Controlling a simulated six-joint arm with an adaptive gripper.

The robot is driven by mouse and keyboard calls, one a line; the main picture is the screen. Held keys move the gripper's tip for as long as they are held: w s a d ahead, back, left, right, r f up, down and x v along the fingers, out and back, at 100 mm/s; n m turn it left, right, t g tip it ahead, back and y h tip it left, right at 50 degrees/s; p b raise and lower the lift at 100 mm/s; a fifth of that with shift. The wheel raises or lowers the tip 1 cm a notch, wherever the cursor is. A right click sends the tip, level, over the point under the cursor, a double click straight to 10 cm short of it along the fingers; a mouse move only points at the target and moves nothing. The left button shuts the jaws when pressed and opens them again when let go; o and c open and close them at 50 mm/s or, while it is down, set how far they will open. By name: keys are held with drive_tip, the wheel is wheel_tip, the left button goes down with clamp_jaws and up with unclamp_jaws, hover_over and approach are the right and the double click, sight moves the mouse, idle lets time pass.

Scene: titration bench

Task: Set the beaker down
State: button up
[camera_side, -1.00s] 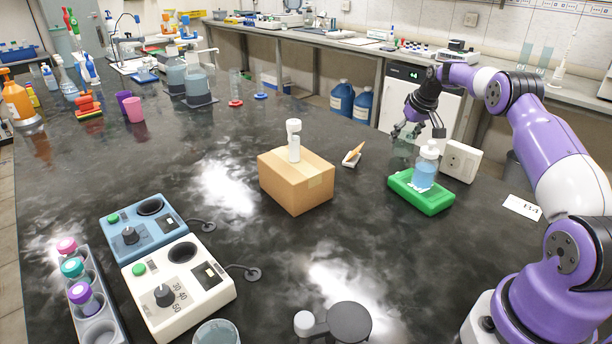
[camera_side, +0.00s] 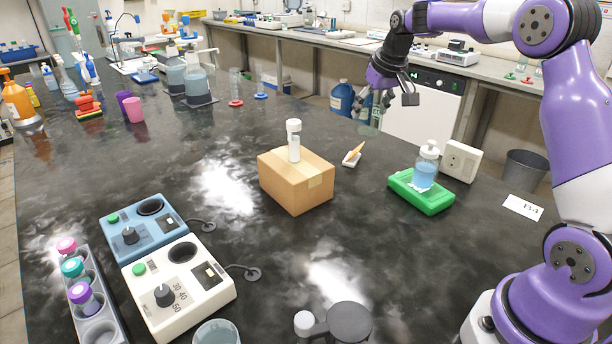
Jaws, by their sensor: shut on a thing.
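My gripper (camera_side: 375,103) is in the upper right of the side view, shut on a clear glass beaker (camera_side: 369,126). The beaker is small and see-through here, so its outline is faint. It hangs below the fingers near the far edge of the bench, behind the cardboard box and the green block. It looks held above the black bench top (camera_side: 300,115), but its exact height is hard to tell.
A cardboard box (camera_side: 296,186) carries a white bottle (camera_side: 294,140). A green block (camera_side: 421,194) bears a blue-filled bottle (camera_side: 425,168), next to a white socket box (camera_side: 461,160). Open bench lies left of the box.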

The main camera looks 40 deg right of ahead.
drive_tip(key=s+a+r+n+y, duration=0.1)
drive_tip(key=s+a+n, duration=0.1)
drive_tip(key=s+a, duration=0.5)
drive_tip(key=s+a+r+n+y, duration=0.1)
drive_tip(key=s+a+r+n, duration=0.15)
drive_tip(key=a, duration=0.85)
drive_tip(key=w+a+f+n, duration=0.1)
drive_tip(key=w+a+f, duration=0.15)
drive_tip(key=a, duration=0.55)
drive_tip(key=w+a+f+n+y, duration=0.1)
drive_tip(key=w+a+n, duration=0.15)
drive_tip(key=a, duration=0.45)
drive_tip(key=w+a+f, duration=0.1)
drive_tip(key=w+a, duration=0.2)
drive_tip(key=a, duration=0.5)
drive_tip(key=shift+n, duration=0.3)
drive_tip(key=shift+w+d+f, duration=1.2)
drive_tip(key=shift+w+f, duration=0.2)
drive_tip(key=shift+f, duration=0.5)
drive_tip(key=shift+w+d+f, duration=1.25)
drive_tip(key=shift+w+f, duration=0.2)
drive_tip(key=shift+f, duration=0.45)
drive_tip(key=shift+w+d+f, duration=1.2)
drive_tip(key=shift+w+f, duration=0.2)
drive_tip(key=shift+f, duration=0.5)
drive_tip(key=shift+f, duration=0.15)
drive_tip(key=o, duration=1.1)
drive_tip(key=shift+o, duration=0.2)
